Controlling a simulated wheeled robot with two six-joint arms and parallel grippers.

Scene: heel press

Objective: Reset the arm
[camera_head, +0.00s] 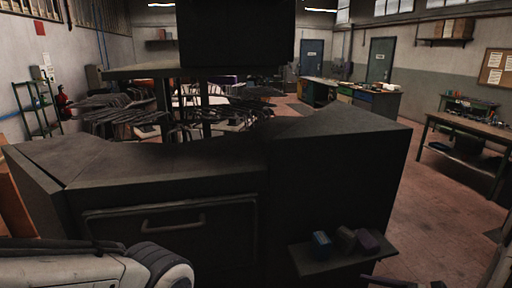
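My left arm shows as a white link with a dark ribbed joint at the lower left, in front of the machine's drawer. Its gripper is not in view. My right gripper (405,282) shows only as dark finger parts at the bottom edge, right of centre. Most of it is cut off, so its opening cannot be told. The dark machine (330,150) fills the middle, with a handled drawer front (170,235).
A small shelf (345,257) juts from the machine's front, close to my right gripper. It bears a blue block (321,243), a dark block (346,239) and a purplish block (369,241). A workbench (475,130) stands at the right.

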